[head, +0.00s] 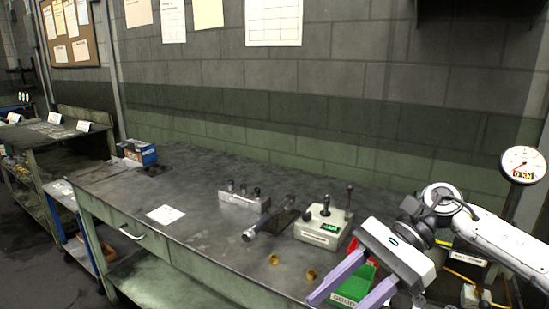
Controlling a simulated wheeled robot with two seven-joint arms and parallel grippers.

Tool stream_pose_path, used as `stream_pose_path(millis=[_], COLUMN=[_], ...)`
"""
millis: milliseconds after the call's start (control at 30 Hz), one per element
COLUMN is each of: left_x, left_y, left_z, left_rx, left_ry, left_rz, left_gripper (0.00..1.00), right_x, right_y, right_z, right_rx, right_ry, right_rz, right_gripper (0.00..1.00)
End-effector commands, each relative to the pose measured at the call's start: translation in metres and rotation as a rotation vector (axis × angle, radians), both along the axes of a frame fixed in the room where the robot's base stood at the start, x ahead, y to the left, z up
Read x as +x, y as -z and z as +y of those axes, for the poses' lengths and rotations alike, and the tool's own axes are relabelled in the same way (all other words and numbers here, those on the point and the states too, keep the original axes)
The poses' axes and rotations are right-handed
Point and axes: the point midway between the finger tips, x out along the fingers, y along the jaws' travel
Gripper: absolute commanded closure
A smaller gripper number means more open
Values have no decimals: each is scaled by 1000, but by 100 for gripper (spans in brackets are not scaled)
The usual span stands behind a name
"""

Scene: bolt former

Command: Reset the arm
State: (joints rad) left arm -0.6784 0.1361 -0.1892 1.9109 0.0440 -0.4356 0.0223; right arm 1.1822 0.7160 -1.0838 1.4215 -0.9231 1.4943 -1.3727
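My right arm comes in from the right, and my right gripper (337,303) hangs over the front right part of the workbench (215,245). Its two purple fingers are apart with nothing held between them, so it is open. A green bin (345,299) shows behind and between the fingers, partly hidden by them. My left arm and gripper are not in view.
A grey control box (318,238) with levers and a dark cylindrical tool (265,222) stand left of my gripper. Two small brass parts (273,259) lie nearby. A metal block with pegs (240,202) and paper (165,214) lie farther left. A dial gauge (523,165) is at right.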

Motion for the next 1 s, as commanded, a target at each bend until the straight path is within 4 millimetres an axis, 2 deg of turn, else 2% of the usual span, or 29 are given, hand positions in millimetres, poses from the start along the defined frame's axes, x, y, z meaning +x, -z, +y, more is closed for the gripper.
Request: stream_pose_path(millis=[33, 100, 200, 300, 367, 467, 567, 667, 733, 800, 833, 900, 1000], left_x=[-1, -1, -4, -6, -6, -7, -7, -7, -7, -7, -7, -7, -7], left_y=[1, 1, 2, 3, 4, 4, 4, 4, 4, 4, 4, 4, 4], left_z=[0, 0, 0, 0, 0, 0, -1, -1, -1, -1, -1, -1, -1], left_rx=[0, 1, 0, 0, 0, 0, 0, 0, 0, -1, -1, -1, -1], left_ry=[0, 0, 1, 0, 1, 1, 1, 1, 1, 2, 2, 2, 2], left_rz=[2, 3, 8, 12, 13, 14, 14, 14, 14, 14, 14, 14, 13], left_gripper=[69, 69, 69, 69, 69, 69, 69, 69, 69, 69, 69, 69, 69], right_x=[-9, -15, -15, -5, 4, 23, 39, 43, 34, 17, 7, -21, -66], right_y=[7, 6, -1, -5, -2, 15, 51, 106, 153, 198, 217, 258, 308], right_z=[28, 63, 99, 117, 119, 109, 87, 55, 30, 7, -1, -21, -43], right_rx=[85, 214, 389, 549, 637, 776, 903, 1029, 1118, 1202, -1157, -1064, -959], right_ry=[49, 150, 306, 470, 570, 740, 913, 1084, 1205, 1311, -1267, -1167, -1043], right_rz=[98, 255, 520, 820, 1016, 1361, 1724, 2096, 2355, 2588, -2505, -2313, -2069], right_gripper=[60, 60, 60, 60, 60, 60, 60, 60, 60, 60, 60, 60, 60])
